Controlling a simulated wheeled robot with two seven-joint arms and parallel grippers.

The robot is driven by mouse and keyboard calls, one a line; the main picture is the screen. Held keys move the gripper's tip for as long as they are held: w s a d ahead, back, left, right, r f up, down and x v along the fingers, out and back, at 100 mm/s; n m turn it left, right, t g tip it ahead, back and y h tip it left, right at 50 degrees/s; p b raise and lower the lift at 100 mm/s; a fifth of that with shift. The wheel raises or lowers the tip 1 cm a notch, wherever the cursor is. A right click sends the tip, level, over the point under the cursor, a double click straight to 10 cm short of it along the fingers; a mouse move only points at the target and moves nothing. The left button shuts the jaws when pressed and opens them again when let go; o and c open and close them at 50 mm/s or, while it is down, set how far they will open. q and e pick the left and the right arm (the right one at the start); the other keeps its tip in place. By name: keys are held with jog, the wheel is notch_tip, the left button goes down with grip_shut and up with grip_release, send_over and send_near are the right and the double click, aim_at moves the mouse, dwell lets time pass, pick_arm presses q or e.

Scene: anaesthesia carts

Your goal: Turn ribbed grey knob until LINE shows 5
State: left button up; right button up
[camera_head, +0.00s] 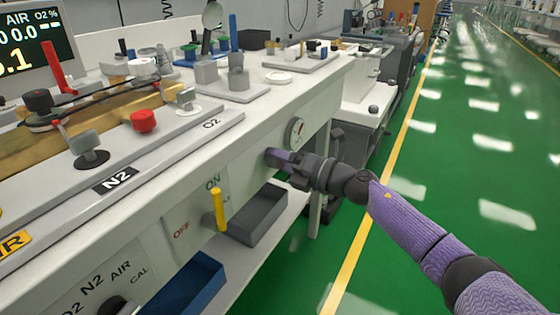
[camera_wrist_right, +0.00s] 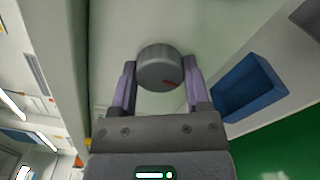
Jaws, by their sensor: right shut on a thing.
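The ribbed grey knob (camera_wrist_right: 160,66) stands out from the pale panel in the right wrist view, with a red mark at its lower right. My right gripper (camera_wrist_right: 158,88) is shut on it, one purple finger on each side. In the head view my right gripper (camera_head: 272,157) is at the cart's front panel, and the knob is hidden there. A round gauge (camera_head: 296,132) with a red mark sits just above the gripper. A dark display (camera_head: 36,40) at top left is cut off; its lower yellow number ends in .1, and no LINE label is readable. My left gripper is not in view.
A yellow lever (camera_head: 219,209) sticks out between ON and OFF. A grey bin (camera_head: 257,215) and a blue bin (camera_head: 185,285) lie below the panel. A dark selector knob (camera_head: 118,306) is at bottom left. The green floor (camera_head: 480,150) at right is clear.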

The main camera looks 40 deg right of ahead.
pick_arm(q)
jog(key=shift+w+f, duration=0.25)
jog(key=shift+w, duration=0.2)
pick_arm(e)
jog(key=shift+f+n, duration=0.1)
jog(key=shift+n, duration=0.3)
jog(key=o, duration=1.1)
jog(key=shift+o, duration=0.9)
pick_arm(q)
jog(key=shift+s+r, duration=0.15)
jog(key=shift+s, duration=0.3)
